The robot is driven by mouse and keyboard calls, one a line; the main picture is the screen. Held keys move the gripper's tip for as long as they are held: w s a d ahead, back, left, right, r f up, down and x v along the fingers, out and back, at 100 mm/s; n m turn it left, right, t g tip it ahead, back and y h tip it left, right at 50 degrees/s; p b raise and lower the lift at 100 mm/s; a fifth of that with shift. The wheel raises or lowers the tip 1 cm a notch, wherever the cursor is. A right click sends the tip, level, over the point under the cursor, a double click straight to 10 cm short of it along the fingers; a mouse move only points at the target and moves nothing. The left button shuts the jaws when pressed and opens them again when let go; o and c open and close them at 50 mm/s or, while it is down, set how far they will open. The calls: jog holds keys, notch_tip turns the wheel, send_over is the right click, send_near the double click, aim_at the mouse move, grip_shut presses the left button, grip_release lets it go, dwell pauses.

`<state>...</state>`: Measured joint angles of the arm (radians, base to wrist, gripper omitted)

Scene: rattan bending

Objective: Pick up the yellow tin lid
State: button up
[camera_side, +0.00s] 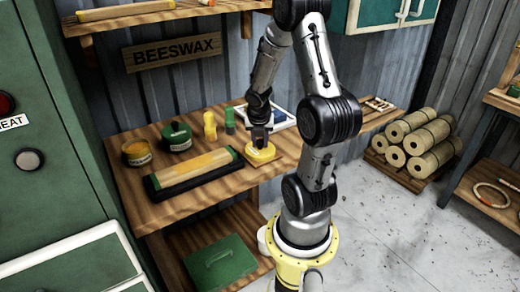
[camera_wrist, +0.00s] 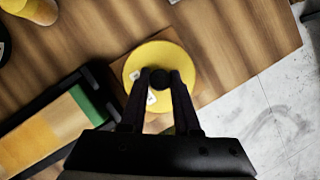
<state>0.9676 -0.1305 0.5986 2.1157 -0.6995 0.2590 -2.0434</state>
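The yellow tin lid (camera_wrist: 133,92) is a round disc with a dark knob (camera_wrist: 159,79) at its middle and small white marks on top. It lies flat on a square wooden piece on the bench. In the side view the lid (camera_side: 261,153) is directly below my gripper (camera_side: 259,142). In the wrist view the two dark fingers of my gripper (camera_wrist: 159,76) stand on either side of the knob, very near or touching it. I cannot tell whether they press on it.
A long black-framed block (camera_side: 192,171) with a yellow-tan top lies left of the lid. An amber tin (camera_side: 137,153), a green tin (camera_side: 178,137), and small yellow (camera_side: 210,126) and green (camera_side: 230,121) items stand behind. A white-framed tray (camera_side: 283,122) lies behind the gripper.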

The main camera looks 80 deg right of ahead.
grip_shut()
jog(key=shift+r, duration=0.15)
